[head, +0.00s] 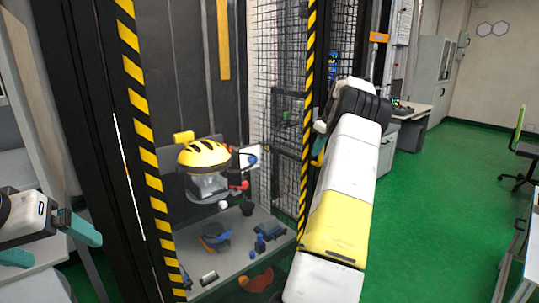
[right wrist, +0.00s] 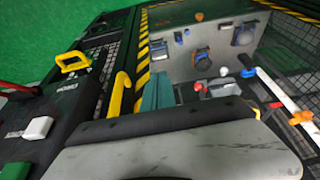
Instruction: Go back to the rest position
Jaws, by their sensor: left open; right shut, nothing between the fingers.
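My left gripper (head: 52,245) is at the left edge of the head view, its two teal fingers spread with nothing between them. My right arm reaches up and forward, right of the drop tower (head: 134,70). In the right wrist view my right gripper (right wrist: 157,92) shows teal fingers shut and empty, beside a yellow handle (right wrist: 119,94) on the tower's dark frame. I cannot tell if they touch. Inside the tower, a yellow helmet (head: 203,154) sits above the grey base plate (head: 212,273).
Blue and dark parts (head: 270,233) lie on the base plate. A mesh panel (head: 273,60) and striped posts (head: 307,120) stand close to my right arm. Green floor (head: 430,200) is open at right, with a desk (head: 415,112) and chair (head: 516,150) beyond.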

